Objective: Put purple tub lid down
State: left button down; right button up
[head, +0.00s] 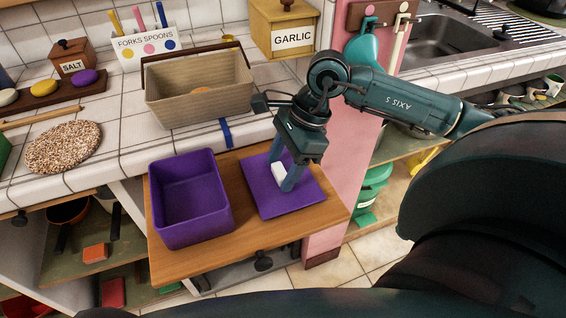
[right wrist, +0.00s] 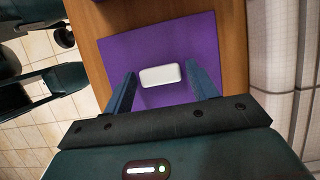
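The purple tub lid (head: 262,205) is a flat square that appears to lie flat on the wooden pull-out board (head: 225,255). It has a white block-shaped handle (right wrist: 160,76) in its middle. The open purple tub (head: 190,200) stands on the same board, just left of the lid, and looks empty. My right gripper (head: 281,176) points down over the lid. In the right wrist view its blue fingers (right wrist: 162,86) are apart, one on each side of the handle, with a visible gap on both sides. My left gripper is not in the head view.
Behind the board, the tiled counter holds a beige basket (head: 195,95), a garlic box (head: 283,28), a forks-and-spoons holder (head: 148,45) and a speckled mat (head: 63,147). A pink post (head: 340,190) stands right of the board. Open shelves lie below.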

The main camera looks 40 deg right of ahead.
jog(key=shift+o, duration=0.8)
jog(key=shift+r, duration=0.1)
jog(key=shift+r+p, duration=0.2)
jog(key=shift+p, duration=0.1)
jog(key=v, duration=1.1)
jog(key=shift+d+r, duration=0.2)
jog(key=shift+r, duration=0.15)
jog(key=shift+s, duration=0.2)
